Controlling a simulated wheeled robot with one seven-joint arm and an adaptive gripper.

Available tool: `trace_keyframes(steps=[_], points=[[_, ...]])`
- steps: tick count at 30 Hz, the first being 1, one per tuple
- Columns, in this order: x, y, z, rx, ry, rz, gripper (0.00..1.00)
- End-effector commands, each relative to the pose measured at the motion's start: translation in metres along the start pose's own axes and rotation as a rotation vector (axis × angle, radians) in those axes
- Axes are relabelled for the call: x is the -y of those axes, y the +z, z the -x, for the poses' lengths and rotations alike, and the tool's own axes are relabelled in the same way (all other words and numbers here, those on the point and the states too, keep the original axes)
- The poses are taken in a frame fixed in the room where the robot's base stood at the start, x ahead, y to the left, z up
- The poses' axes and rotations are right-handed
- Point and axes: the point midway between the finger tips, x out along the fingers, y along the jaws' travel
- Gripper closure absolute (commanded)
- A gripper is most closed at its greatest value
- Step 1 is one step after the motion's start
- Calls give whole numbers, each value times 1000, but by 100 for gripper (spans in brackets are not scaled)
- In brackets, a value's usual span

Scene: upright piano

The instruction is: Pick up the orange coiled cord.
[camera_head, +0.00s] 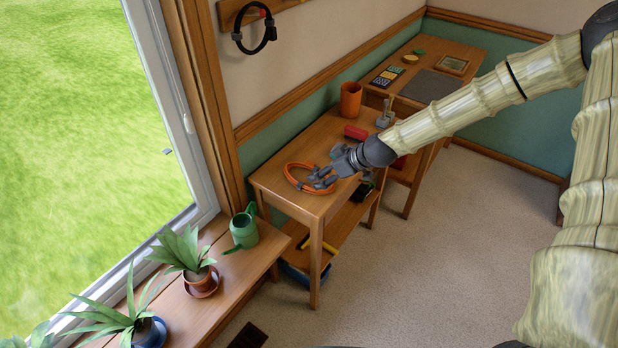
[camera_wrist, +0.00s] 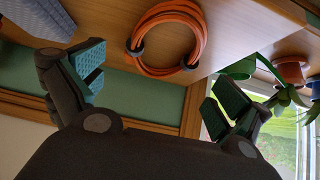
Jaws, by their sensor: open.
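The orange coiled cord (camera_head: 290,178) lies on the near end of the wooden side table (camera_head: 266,178) in the head view, with dark ties around it. In the wrist view the cord (camera_wrist: 150,70) is a ring of several turns, with two dark ties, at the top middle. My gripper (camera_head: 322,178) is at the right side of the coil in the head view, and partly covers it. In the wrist view my gripper (camera_wrist: 156,88) is open and empty, its fingers apart with teal pads. The coil appears beyond the gap between the fingertips. I cannot tell whether any finger touches it.
On the same table stand an orange cup (camera_head: 350,99) and a red object (camera_head: 355,132) farther back. A green watering can (camera_head: 244,228) and potted plants (camera_head: 202,281) sit on the low sill bench at the left. A lower shelf (camera_head: 335,238) holds tools. Carpet at the right is clear.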

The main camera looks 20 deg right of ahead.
Motion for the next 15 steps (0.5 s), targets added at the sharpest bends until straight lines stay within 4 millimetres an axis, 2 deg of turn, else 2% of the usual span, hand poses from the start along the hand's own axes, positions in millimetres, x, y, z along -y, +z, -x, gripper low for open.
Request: trace_keyframes(steps=[15], points=[[2, 1, -22, 2, -2, 0, 0]])
